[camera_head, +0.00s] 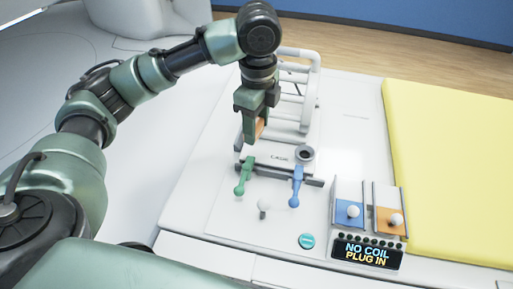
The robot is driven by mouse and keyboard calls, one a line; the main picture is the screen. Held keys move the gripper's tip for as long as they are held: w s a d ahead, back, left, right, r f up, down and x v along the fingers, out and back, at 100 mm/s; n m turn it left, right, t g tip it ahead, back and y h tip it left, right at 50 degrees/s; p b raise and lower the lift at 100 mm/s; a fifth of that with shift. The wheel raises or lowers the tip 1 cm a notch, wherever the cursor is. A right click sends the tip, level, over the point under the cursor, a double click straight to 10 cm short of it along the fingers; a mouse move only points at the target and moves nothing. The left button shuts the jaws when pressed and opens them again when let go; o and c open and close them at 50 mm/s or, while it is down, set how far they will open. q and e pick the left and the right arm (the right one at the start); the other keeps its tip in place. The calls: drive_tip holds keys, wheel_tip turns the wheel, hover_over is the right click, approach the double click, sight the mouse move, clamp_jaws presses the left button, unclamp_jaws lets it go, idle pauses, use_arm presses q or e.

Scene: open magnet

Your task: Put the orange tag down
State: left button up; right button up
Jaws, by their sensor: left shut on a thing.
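The orange tag (260,126) is a small orange piece between the fingers of my left gripper (253,130). The left gripper is shut on it and points down. It is in front of the white frame with rungs and just above the back of the white block marked with dark letters (280,157). Most of the tag is hidden by the fingers. I cannot tell whether the tag touches anything below. My right gripper is not in view.
A green lever (241,178) and a blue lever (296,186) stand at the block's front. To the right are a blue slider (345,214), an orange slider (386,221) and a display reading "NO COIL PLUG IN" (366,253). A yellow pad (450,150) lies at right.

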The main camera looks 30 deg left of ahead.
use_arm(q)
drive_tip(key=w+a+r+m+p, duration=0.1)
drive_tip(key=w+a+r+m, duration=0.3)
drive_tip(key=m, duration=0.8)
drive_tip(key=m+p, duration=0.2)
drive_tip(key=m, duration=0.1)
hover_over(256, 152)
wheel_tip(256, 152, down, 13)
drive_tip(key=shift+f, duration=0.2)
wheel_tip(256, 152, down, 3)
drive_tip(key=shift+f+p, duration=0.2)
drive_tip(key=shift+p, duration=0.35)
drive_tip(key=shift+f, duration=0.45)
drive_tip(key=o, duration=1.4)
drive_tip(key=shift+f, duration=0.1)
drive_tip(key=shift+c, duration=0.2)
